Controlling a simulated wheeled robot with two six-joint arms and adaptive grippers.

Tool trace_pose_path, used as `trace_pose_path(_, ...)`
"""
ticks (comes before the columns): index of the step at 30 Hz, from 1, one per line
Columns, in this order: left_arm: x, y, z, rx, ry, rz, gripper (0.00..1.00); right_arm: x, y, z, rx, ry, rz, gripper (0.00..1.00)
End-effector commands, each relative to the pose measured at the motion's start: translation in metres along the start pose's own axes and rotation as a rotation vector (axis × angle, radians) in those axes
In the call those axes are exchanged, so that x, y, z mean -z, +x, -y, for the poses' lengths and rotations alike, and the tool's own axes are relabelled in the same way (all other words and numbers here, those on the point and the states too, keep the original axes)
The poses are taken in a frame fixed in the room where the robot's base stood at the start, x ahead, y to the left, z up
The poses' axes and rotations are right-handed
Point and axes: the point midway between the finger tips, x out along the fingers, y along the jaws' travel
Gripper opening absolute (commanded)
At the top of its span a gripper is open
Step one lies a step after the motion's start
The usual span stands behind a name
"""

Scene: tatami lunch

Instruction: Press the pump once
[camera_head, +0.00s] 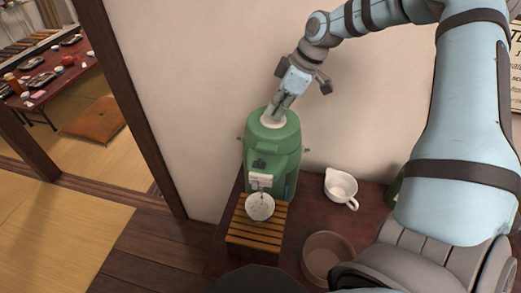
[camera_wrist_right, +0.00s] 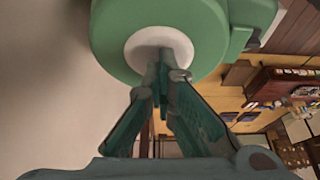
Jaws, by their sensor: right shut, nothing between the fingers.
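A green pump dispenser (camera_head: 268,160) stands against the wall on a dark wooden stand. Its round pale pump top (camera_head: 273,119) faces up, and it also shows as a white disc in the right wrist view (camera_wrist_right: 142,42). My right gripper (camera_head: 279,111) is shut and empty, with its fingertips at the pump top. In the right wrist view the fingertips (camera_wrist_right: 160,72) overlap the white disc and appear to touch it; how far the top is pushed down is hard to tell. A white bowl (camera_head: 260,207) sits below the spout. My left gripper is not in view.
The bowl stands on a slatted wooden rack (camera_head: 255,238). A white pitcher (camera_head: 341,188) and a brown round bowl (camera_head: 327,256) stand to the right on the dark stand. A green object is partly hidden behind my right arm. A tatami room opens at the left.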

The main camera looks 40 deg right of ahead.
Motion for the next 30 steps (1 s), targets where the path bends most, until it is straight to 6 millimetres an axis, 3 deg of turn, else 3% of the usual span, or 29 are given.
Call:
trace_pose_path(7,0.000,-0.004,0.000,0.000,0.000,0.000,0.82,0.001,-0.003,0.001,0.005,0.001,0.004,0.00)
trace_pose_path(17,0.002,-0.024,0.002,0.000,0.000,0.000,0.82,0.012,-0.029,0.001,0.003,0.000,0.002,0.00)
trace_pose_path(30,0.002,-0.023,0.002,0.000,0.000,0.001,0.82,0.012,-0.029,0.001,0.002,0.000,0.002,0.00)
